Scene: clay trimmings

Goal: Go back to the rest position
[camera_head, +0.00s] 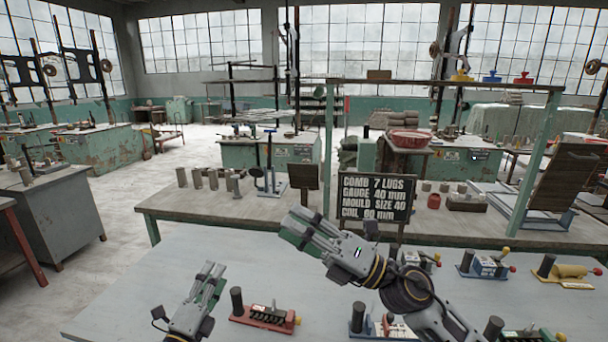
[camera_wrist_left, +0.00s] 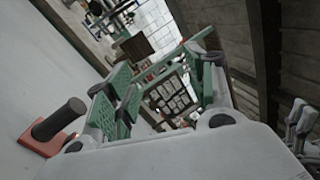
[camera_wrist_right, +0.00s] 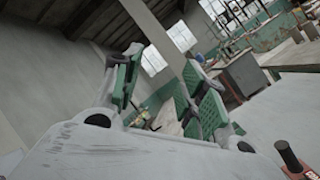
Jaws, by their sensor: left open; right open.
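My left gripper (camera_head: 210,272) is at the front left of the grey table, its fingers pointing up and away. In the left wrist view its green-padded fingers (camera_wrist_left: 152,92) stand apart with nothing between them. My right gripper (camera_head: 298,228) is raised over the middle of the table, its arm coming from the lower right and its fingers pointing up and left. In the right wrist view its green-padded fingers (camera_wrist_right: 160,92) are also apart and empty. Both grippers appear clear of the table objects.
A red-based device (camera_head: 262,319) with a dark post lies between the grippers, near the left one. Several similar devices, one blue (camera_head: 486,266) and one yellow (camera_head: 568,272), stand to the right. A black lettered sign (camera_head: 376,198) stands behind. The table's left side (camera_head: 150,290) is bare.

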